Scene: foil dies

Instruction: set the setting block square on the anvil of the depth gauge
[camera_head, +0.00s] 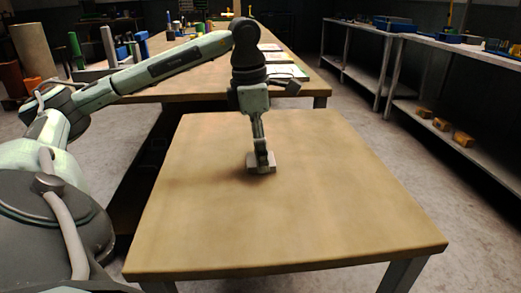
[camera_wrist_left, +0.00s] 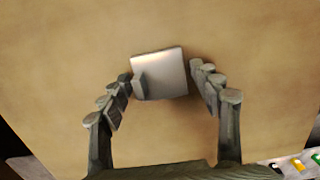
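A pale square metal piece (camera_wrist_left: 165,70) lies on the tan table top, between the fingers of my left gripper in the left wrist view. It also shows in the head view as a small light block (camera_head: 262,168) under the gripper. A small darker upright piece (camera_wrist_left: 139,86) stands at its left edge, close to the left fingertips. I cannot tell which part is the setting block and which the depth gauge. My left gripper (camera_wrist_left: 160,76) is spread open and points down over the piece; it also shows in the head view (camera_head: 260,158). My right gripper is out of view.
The tan table (camera_head: 330,225) is otherwise bare. Behind it stands a long bench (camera_head: 200,88) with cylinders, papers and other items. Metal shelves (camera_head: 440,115) at the right hold blue trays and several orange-brown blocks (camera_head: 441,125).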

